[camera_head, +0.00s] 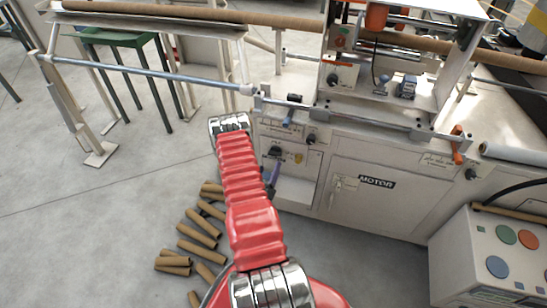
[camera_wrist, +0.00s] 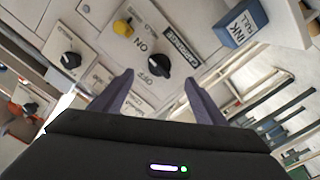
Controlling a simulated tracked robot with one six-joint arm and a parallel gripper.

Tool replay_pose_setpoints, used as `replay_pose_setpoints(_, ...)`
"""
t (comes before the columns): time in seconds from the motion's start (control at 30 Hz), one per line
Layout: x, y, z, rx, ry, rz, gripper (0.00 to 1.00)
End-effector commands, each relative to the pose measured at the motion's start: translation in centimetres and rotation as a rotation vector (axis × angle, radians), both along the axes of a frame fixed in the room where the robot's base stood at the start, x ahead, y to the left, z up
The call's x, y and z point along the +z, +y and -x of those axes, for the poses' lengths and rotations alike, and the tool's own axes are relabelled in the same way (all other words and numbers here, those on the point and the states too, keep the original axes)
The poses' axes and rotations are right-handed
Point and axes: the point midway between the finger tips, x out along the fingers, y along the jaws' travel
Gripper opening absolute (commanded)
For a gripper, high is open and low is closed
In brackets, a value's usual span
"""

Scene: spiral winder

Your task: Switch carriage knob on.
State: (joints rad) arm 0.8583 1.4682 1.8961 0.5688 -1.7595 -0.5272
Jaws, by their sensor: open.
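The carriage knob (camera_wrist: 160,66) is a black rotary knob on a pale plate marked CARRIAGE, ON and OFF, at the centre of the wrist view. I cannot tell which mark it points to. My gripper (camera_wrist: 158,79) is open, its two dark fingers on either side of the knob in the picture. I see no clear contact, and the remaining gap is hard to judge. In the head view my gripper (camera_head: 272,176) is partly hidden by my red arm, in front of the machine's lower control panel.
A yellow knob (camera_wrist: 123,27) and another black knob (camera_wrist: 70,60) sit near the carriage knob. A blue block marked INK FULL (camera_wrist: 242,23) is at the upper right. The MOTOR cabinet (camera_head: 370,205) stands right of my arm. Cardboard tubes (camera_head: 198,228) lie on the floor.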

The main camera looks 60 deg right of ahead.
Motion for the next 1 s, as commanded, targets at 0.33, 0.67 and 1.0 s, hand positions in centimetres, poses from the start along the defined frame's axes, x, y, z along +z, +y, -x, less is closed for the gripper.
replay_pose_setpoints(0.33, 0.1, -5.3, -0.8, 0.000, -0.002, 0.002, 0.66)
replay_pose_setpoints(0.67, 0.0, -7.1, -1.2, 0.002, 0.000, 0.000, 0.66)
replay_pose_setpoints(1.0, 0.0, -7.1, -1.3, 0.003, 0.000, -0.001, 0.56)
